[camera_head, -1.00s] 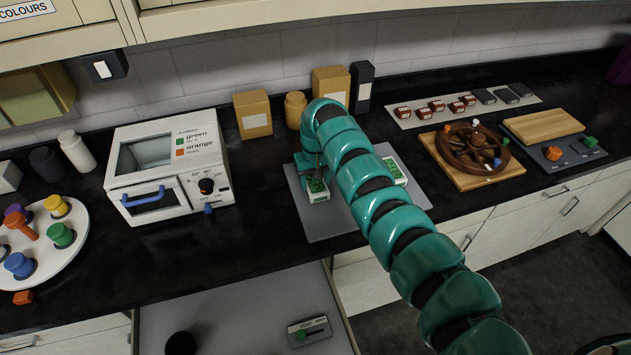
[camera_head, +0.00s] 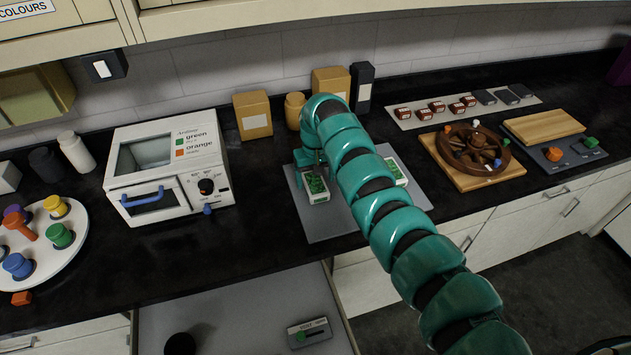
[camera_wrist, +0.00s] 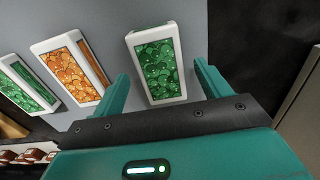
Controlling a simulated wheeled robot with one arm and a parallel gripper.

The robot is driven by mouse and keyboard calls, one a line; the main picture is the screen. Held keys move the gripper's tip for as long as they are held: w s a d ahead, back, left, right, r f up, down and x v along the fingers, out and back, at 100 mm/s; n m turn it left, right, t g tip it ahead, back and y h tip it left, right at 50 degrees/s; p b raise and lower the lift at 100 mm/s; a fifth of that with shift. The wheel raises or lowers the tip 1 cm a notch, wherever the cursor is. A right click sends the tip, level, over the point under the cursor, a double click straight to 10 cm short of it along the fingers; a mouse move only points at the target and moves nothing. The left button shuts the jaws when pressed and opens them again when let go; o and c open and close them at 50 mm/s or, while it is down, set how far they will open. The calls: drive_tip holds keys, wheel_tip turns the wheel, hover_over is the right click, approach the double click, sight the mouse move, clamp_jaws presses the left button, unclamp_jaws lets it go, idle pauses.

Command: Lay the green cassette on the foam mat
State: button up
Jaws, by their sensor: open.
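A white-framed green cassette (camera_head: 316,187) lies on the grey mat (camera_head: 330,226), near its left side. In the wrist view this green cassette (camera_wrist: 158,66) is between my two fingers, with a gap on each side. My gripper (camera_wrist: 161,72) is open and empty; in the head view it is just behind the cassette, partly hidden by my arm. A second green cassette (camera_head: 396,171) lies at the mat's right side and also shows at the left of the wrist view (camera_wrist: 24,84). An orange cassette (camera_wrist: 70,68) lies between them, hidden in the head view by my arm.
A white oven-like box (camera_head: 168,165) with a blue handle stands left of the mat. Yellow boxes (camera_head: 253,114) and a dark box (camera_head: 361,87) stand behind. A wooden board with a brown wheel (camera_head: 472,148) is to the right. An open drawer (camera_head: 240,310) is below.

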sight(315, 184)
wheel_tip(315, 184, up, 11)
drive_tip(key=b, duration=0.3)
drive_tip(key=shift+f, duration=0.2)
